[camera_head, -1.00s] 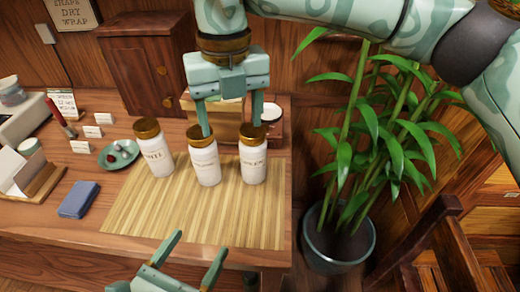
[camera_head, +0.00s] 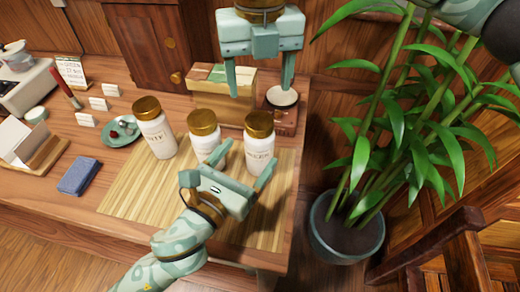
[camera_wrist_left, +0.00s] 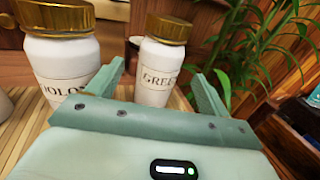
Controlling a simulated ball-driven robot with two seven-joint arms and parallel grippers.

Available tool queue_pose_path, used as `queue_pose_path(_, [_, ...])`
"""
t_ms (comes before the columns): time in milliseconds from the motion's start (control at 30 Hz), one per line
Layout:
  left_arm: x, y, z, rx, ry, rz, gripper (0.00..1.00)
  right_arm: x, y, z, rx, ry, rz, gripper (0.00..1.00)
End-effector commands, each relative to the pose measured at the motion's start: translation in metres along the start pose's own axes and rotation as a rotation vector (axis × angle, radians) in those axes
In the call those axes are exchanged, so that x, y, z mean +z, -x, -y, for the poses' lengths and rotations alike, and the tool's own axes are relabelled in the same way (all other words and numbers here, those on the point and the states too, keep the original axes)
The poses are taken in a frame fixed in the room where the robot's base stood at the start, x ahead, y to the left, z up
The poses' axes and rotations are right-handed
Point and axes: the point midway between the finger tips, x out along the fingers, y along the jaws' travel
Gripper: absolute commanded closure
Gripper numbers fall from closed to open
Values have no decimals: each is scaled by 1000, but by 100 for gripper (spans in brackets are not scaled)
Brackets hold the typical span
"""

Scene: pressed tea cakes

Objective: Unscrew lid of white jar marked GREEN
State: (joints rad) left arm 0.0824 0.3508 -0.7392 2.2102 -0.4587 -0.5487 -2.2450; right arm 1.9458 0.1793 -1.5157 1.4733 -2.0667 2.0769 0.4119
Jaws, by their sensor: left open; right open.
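The white jar marked GREEN (camera_head: 259,150) stands upright at the right of the row, its gold lid (camera_head: 260,123) on. In the left wrist view the jar (camera_wrist_left: 155,78) shows its label between the finger directions. My left gripper (camera_head: 244,166) is open in front of this jar, low down, with its fingers pointing at the body; contact cannot be told. My right gripper (camera_head: 260,91) is open and empty, fingers down, above and apart from the lid in the picture.
A jar marked OOLONG (camera_wrist_left: 62,75) stands close left of the GREEN jar, and another white jar (camera_head: 156,135) is further left. All are on a bamboo mat (camera_head: 130,195). A box (camera_head: 228,106) and a cup (camera_head: 282,97) stand behind. A potted plant (camera_head: 350,225) is at the right.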

Motion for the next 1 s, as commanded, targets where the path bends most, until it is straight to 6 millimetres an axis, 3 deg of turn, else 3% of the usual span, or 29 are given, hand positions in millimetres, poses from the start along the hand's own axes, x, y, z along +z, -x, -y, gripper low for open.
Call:
queue_pose_path(100, [1, -24, 0, 1, 1, 2, 20, 0, 0, 0, 0, 0, 0, 33])
queue_pose_path(300, [0, -47, 0, 1, 0, 0, 20, 0, 0, 0, 0, 0, 0, 33])
queue_pose_path(667, [0, -52, 0, 1, 1, -1, 20, 0, 0, 0, 0, 0, 0, 33])
queue_pose_path(933, [0, -52, 0, 1, 1, -1, 92, 0, 0, 0, 0, 0, 0, 33])
queue_pose_path(967, [0, -52, 0, 1, 1, -1, 100, 0, 0, 0, 0, 0, -1, 33])
queue_pose_path(1000, [0, -52, 0, 1, 1, -1, 100, -1, -2, 0, 1, 0, -6, 33])
